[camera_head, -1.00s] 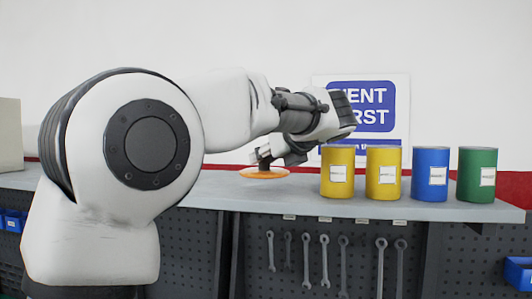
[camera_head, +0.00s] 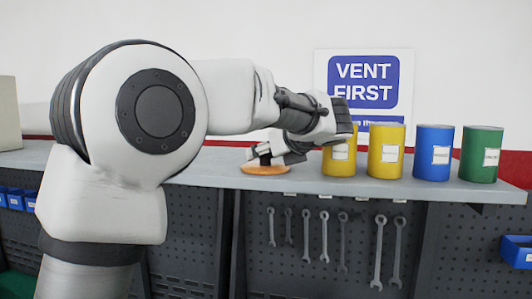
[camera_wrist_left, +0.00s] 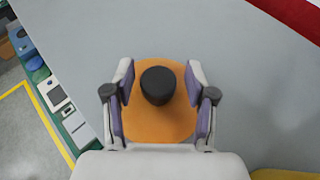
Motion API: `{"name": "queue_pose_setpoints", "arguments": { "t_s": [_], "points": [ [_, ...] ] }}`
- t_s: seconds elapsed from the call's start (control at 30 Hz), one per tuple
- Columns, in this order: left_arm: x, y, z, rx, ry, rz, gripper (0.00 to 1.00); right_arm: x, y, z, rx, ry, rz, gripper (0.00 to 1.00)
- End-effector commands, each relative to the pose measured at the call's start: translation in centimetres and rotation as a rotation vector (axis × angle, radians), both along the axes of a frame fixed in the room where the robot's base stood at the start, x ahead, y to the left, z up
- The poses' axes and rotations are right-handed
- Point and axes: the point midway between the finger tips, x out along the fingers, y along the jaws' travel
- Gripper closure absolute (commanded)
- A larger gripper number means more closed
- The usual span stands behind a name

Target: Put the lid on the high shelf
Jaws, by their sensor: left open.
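The lid (camera_head: 265,170) is a flat orange disc that lies on the grey shelf top, left of the yellow cans. In the left wrist view the lid (camera_wrist_left: 160,125) has a black round knob (camera_wrist_left: 158,85) on top. My left gripper (camera_head: 268,155) is low over the lid. In the left wrist view my left gripper (camera_wrist_left: 160,95) is open, with its two fingers on either side of the knob and gaps between them and it. My right gripper is in neither view.
The grey shelf (camera_head: 350,187) also bears two yellow cans, the nearer one (camera_head: 340,155) partly behind my wrist, a blue can (camera_head: 433,152) and a green can (camera_head: 482,154) to the right. Wrenches (camera_head: 323,235) hang below the shelf's front edge. A "VENT FIRST" sign (camera_head: 363,80) is on the wall.

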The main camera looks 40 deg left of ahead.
Motion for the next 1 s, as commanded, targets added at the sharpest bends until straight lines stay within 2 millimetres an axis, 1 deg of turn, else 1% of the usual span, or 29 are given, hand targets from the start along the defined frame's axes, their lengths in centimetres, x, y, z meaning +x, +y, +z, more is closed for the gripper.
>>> {"name": "queue_pose_setpoints", "arguments": {
  "t_s": [0.07, 0.17, 0.27, 0.4, 0.5, 0.6, 0.73, 1.0],
  "points": [
    [0.0, 0.0, 0.4, 0.000, -0.002, 0.001, 0.44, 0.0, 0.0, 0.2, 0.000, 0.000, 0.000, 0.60],
    [-0.3, -1.1, 0.7, 0.005, -0.002, 0.000, 0.44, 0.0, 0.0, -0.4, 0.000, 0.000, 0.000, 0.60],
    [-0.9, -3.1, 1.3, 0.004, -0.003, -0.001, 0.44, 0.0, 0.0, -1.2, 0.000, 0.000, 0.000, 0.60],
    [-1.8, -6.5, 2.9, 0.005, -0.005, -0.001, 0.44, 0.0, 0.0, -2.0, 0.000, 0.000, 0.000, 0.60],
    [-2.4, -8.5, 3.8, 0.004, -0.004, -0.001, 0.44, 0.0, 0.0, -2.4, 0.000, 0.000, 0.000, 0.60],
    [-2.8, -9.9, 4.5, 0.003, -0.002, -0.001, 0.44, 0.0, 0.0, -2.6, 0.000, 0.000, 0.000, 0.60],
    [-3.1, -10.7, 4.9, 0.001, 0.000, 0.000, 0.44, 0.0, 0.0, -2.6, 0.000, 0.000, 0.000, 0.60],
    [-3.1, -10.7, 4.9, 0.000, 0.000, 0.000, 0.44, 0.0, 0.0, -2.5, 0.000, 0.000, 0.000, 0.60]
  ]
}}
